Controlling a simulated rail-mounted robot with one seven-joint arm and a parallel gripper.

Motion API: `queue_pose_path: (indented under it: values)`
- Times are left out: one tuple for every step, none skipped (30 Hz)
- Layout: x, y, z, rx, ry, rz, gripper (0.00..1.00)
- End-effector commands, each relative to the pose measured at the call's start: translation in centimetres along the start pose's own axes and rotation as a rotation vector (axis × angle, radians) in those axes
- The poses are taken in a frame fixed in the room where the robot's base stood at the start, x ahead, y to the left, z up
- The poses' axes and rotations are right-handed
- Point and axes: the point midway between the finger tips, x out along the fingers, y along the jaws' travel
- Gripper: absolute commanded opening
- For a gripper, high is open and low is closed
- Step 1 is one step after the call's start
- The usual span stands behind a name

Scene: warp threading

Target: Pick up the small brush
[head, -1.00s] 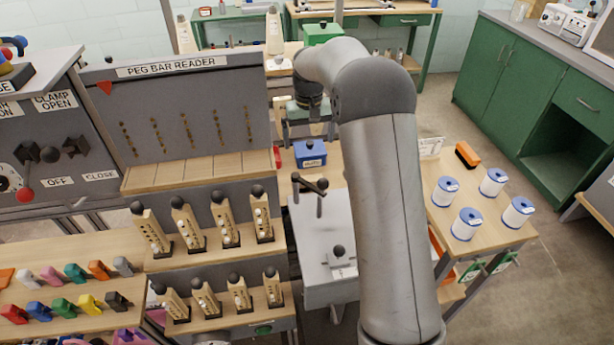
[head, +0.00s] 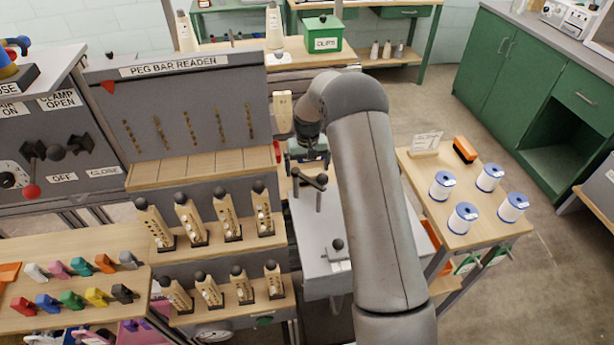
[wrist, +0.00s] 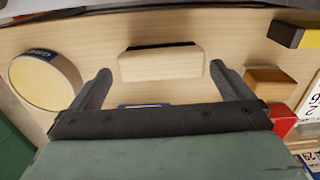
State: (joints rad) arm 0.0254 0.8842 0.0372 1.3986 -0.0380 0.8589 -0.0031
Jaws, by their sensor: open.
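In the wrist view, a pale wooden block (wrist: 160,64) with a thin dark strip along its far edge lies on the wooden surface. It looks like the small brush, but its bristles cannot be made out clearly. My gripper (wrist: 160,72) is open, with one finger on each side of the block and apart from it. The gap in height cannot be told. In the head view, my gripper (head: 308,158) is low over the bench behind the grey stand, its fingertips hidden.
Around the block are a round tin (wrist: 45,82), a brown wooden block (wrist: 270,83), a red piece (wrist: 283,119) and a yellow-and-black block (wrist: 286,34). An orange-and-black block (head: 464,150) and several spools stand on the right table (head: 452,222). A green box (head: 322,35) stands behind.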

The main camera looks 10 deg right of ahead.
Motion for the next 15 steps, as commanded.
queue_pose_path:
  values:
    - [0.7, -0.1, 0.1, -0.001, -0.005, 0.0, 1.0]
    - [1.2, -0.2, 0.1, -0.001, -0.005, 0.0, 1.0]
    - [1.8, -0.2, 0.1, 0.0, -0.005, 0.0, 1.0]
    - [2.2, -0.2, 0.1, 0.0, -0.003, 0.0, 1.0]
    - [2.6, -0.2, 0.1, 0.0, -0.003, 0.0, 1.0]
    - [3.0, -0.2, 0.1, 0.0, -0.003, 0.0, 1.0]
    - [3.2, -0.2, 0.1, 0.0, -0.002, 0.0, 1.0]
    - [3.4, -0.2, 0.0, 0.0, -0.001, 0.0, 1.0]
    - [3.5, -0.2, 0.0, 0.0, 0.0, 0.0, 1.0]
    - [3.6, -0.1, 0.0, 0.0, 0.0, 0.0, 1.0]
    - [3.6, -0.1, 0.0, 0.0, 0.0, 0.0, 1.0]
    - [3.6, -0.1, 0.0, 0.0, 0.0, 0.0, 1.0]
    - [3.6, -0.1, 0.0, 0.0, 0.0, 0.0, 1.0]
    - [3.6, -0.1, 0.0, 0.0, 0.0, 0.0, 1.0]
    - [3.6, -0.1, 0.0, 0.0, 0.0, 0.0, 1.0]
